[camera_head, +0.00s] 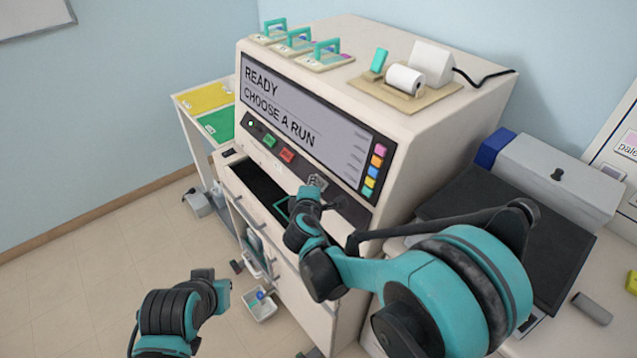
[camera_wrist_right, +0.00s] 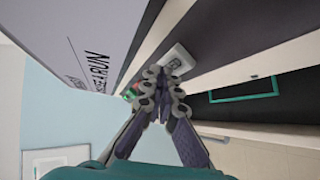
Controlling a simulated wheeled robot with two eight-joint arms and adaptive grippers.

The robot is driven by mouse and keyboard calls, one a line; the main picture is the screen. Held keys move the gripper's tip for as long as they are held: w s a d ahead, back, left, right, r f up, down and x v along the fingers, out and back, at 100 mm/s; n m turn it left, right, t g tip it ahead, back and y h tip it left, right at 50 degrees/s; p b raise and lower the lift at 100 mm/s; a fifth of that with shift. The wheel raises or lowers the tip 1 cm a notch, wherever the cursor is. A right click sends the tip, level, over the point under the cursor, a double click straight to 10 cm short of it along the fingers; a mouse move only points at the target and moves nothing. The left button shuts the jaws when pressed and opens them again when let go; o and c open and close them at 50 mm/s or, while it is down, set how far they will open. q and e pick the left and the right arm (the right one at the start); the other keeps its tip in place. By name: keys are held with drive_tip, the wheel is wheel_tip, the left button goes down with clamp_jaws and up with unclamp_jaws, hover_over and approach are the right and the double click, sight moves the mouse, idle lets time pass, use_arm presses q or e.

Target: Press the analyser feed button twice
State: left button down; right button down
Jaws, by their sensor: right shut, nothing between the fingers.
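The analyser (camera_head: 420,150) is a large cream cabinet with a dark-framed screen (camera_head: 300,115) reading "READY CHOOSE A RUN". A small pale plate with a grey button (camera_head: 318,181) sits on its front ledge, below the screen. It also shows in the right wrist view (camera_wrist_right: 178,57), just beyond my fingertips. I cannot read its label. My right gripper (camera_head: 308,193) is shut and empty, its fingertips (camera_wrist_right: 163,75) close to this plate. Whether they touch it I cannot tell.
Green (camera_head: 269,140) and red (camera_head: 287,155) buttons sit left of the plate, with coloured keys (camera_head: 376,162) right of the screen. An open dark recess (camera_head: 258,185) lies below. Teal-handled racks (camera_head: 325,55) and a paper roll (camera_head: 404,79) stand on top.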

drive_tip(key=shift+w+d+f, duration=0.1)
drive_tip(key=shift+d+f, duration=0.05)
drive_tip(key=shift+f, duration=0.05)
drive_tip(key=shift+r, duration=0.1)
idle(0.4)
drive_tip(key=shift+s+a+r, duration=0.35)
drive_tip(key=shift+a+r, duration=0.1)
drive_tip(key=shift+r, duration=0.05)
drive_tip(key=s+a+r+p, duration=0.2)
drive_tip(key=a+r+p, duration=0.1)
drive_tip(key=shift+r, duration=0.25)
idle(0.4)
drive_tip(key=shift+d, duration=0.1)
idle(0.6)
